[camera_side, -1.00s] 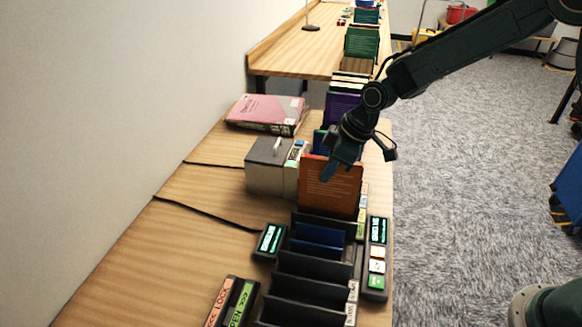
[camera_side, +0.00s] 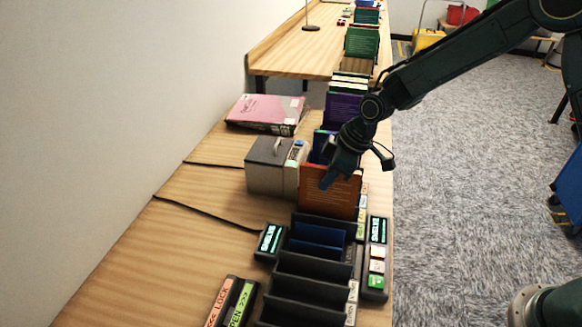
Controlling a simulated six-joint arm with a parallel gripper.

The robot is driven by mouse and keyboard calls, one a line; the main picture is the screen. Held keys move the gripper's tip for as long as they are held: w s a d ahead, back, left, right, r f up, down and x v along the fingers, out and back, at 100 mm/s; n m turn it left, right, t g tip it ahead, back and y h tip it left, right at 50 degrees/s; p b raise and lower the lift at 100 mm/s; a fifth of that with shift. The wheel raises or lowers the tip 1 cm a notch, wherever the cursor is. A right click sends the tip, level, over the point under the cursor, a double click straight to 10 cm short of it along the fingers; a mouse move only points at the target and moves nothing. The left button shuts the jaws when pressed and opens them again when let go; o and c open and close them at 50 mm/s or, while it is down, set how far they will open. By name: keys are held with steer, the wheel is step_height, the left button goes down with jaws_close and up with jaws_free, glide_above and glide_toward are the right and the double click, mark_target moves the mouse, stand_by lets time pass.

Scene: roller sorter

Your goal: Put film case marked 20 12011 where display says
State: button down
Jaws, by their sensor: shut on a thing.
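An orange case (camera_side: 328,200) stands upright at the far end of the black slotted rack (camera_side: 310,268). My gripper (camera_side: 333,176) is shut on the top of the orange case. Its number is too small to read, so I cannot tell if it is the one marked 20 12011. A blue case (camera_side: 318,236) sits low in a rack slot just in front. A small lit display (camera_side: 270,239) is left of the rack and another display (camera_side: 377,230) is on the right; their text is not readable.
A grey box (camera_side: 268,168) stands left of the orange case, close by. A purple case (camera_side: 342,108) is behind my gripper. Labelled LOCK (camera_side: 217,304) and OPEN bars are at front left. Near rack slots look empty.

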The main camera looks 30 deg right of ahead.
steer(key=shift+f, duration=0.55)
steer(key=c, duration=1.4)
jaws_free()
steer(key=shift+r, duration=0.1)
steer(key=v, duration=1.3)
steer(key=shift+s+d+r, duration=0.15)
steer(key=shift+r, duration=0.15)
